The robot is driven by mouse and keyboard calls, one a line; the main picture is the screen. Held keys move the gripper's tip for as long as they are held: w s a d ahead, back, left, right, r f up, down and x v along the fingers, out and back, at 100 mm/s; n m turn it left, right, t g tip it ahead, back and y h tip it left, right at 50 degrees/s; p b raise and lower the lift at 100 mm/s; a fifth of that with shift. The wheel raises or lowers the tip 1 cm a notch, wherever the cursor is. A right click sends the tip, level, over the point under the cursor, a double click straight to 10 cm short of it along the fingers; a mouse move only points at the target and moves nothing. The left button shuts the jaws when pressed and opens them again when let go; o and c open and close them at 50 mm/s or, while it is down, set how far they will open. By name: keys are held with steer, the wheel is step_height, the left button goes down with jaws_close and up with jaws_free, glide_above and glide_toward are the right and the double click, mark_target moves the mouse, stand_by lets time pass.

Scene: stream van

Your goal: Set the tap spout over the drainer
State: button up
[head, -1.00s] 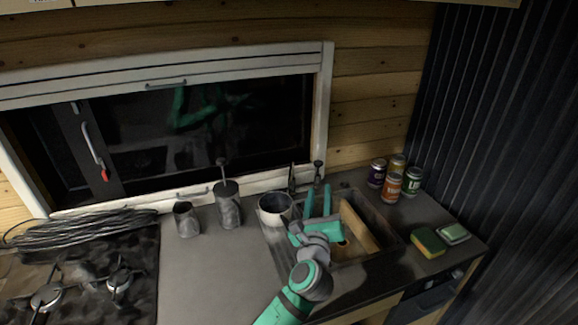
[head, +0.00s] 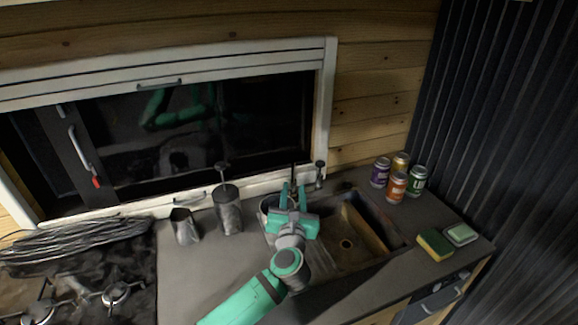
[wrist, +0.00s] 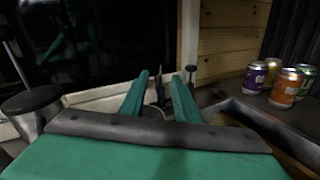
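The tap spout (head: 293,173) is a thin dark upright shape behind the sink. In the wrist view the spout (wrist: 160,88) stands beyond and between my fingers, with gaps on both sides. My gripper (head: 292,190) is open and points at the spout from the front; in the wrist view its two green fingers (wrist: 161,78) are apart and hold nothing. I cannot tell whether the spout's base is between the fingertips. The drainer (head: 314,263) is the ridged grey area left of the sink basin, partly hidden by my arm.
A white bowl (head: 266,204) on the drainer is mostly hidden by my gripper. A dark knobbed post (head: 319,174) stands right of the spout. The sink basin (head: 347,244) is right of my gripper.

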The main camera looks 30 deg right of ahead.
mark_target(294, 162)
steer(key=shift+w+d, duration=0.2)
steer(key=shift+w, duration=0.5)
steer(key=x, duration=1)
steer(key=shift+w+d, duration=0.1)
steer(key=shift+d, duration=0.05)
